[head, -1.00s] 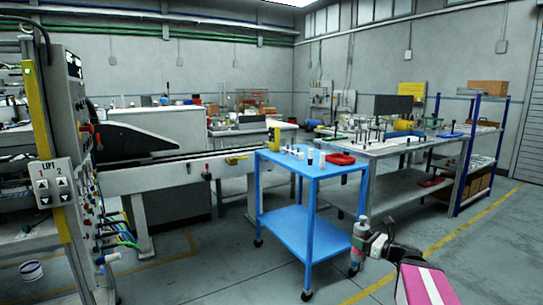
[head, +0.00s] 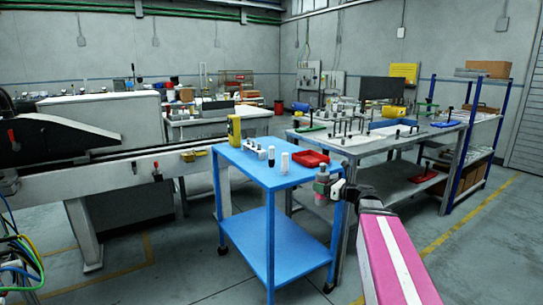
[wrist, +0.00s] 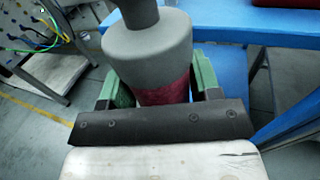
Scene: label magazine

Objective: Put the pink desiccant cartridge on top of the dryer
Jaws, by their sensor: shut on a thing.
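The pink desiccant cartridge (head: 321,198) shows in the head view at the end of my arm, upright, with a grey upper part and a pinkish band. It also shows in the wrist view (wrist: 165,88), with a grey shoulder and neck and a dark pink lower part. My gripper (wrist: 153,92) is shut on it, with a green finger on each side. In the head view my gripper (head: 323,189) holds it in the air in front of the blue cart's right edge. Its bottom is hidden in the wrist view. I cannot pick out the dryer for certain.
A conveyor (head: 130,165) runs at left. Floor at front is open.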

